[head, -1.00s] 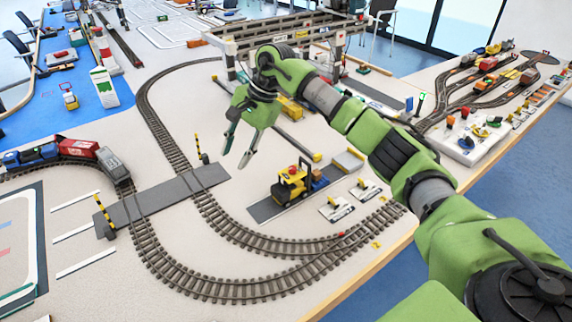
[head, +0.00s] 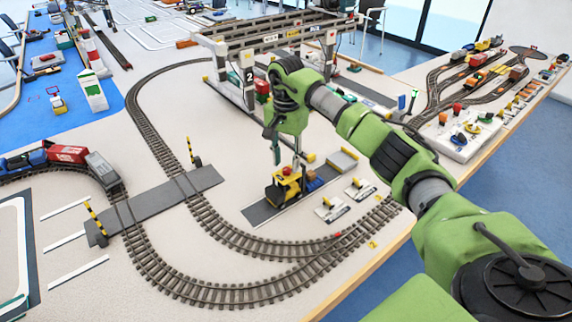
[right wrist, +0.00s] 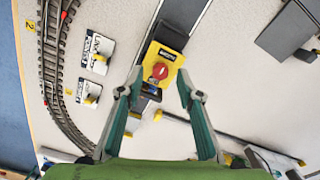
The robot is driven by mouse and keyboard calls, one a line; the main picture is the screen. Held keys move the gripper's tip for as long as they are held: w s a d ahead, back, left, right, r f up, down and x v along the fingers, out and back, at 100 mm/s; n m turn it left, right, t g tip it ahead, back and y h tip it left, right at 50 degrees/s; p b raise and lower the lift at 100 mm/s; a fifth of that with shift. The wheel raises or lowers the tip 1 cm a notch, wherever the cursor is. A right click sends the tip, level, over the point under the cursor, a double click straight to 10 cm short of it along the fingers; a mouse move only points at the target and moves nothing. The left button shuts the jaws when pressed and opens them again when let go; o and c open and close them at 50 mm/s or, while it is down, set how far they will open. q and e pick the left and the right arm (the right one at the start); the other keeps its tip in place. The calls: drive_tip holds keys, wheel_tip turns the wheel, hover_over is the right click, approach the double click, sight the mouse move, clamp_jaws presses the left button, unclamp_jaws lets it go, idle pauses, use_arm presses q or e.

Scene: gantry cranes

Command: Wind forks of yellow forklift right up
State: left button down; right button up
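A yellow forklift (head: 285,190) with a red knob on top stands on a dark grey strip (head: 258,213) on the table. It also shows in the right wrist view (right wrist: 167,53), with the red knob (right wrist: 160,71) between my fingertips in the picture. My right gripper (head: 286,155) is just above the forklift, pointing down. In the right wrist view its two fingers (right wrist: 160,80) are spread, with nothing visibly held; contact with the knob cannot be told. The forks cannot be made out clearly. My left gripper is not in view.
Two small control boards (head: 332,209) (head: 360,189) lie right of the forklift. Curved train track (head: 225,293) runs in front. A gantry crane (head: 245,75) stands behind my right arm. A grey crossing plate (head: 165,203) with striped posts lies left.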

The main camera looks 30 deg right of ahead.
sight(287, 171)
drive_tip(key=shift+f, duration=1.3)
clamp_jaws()
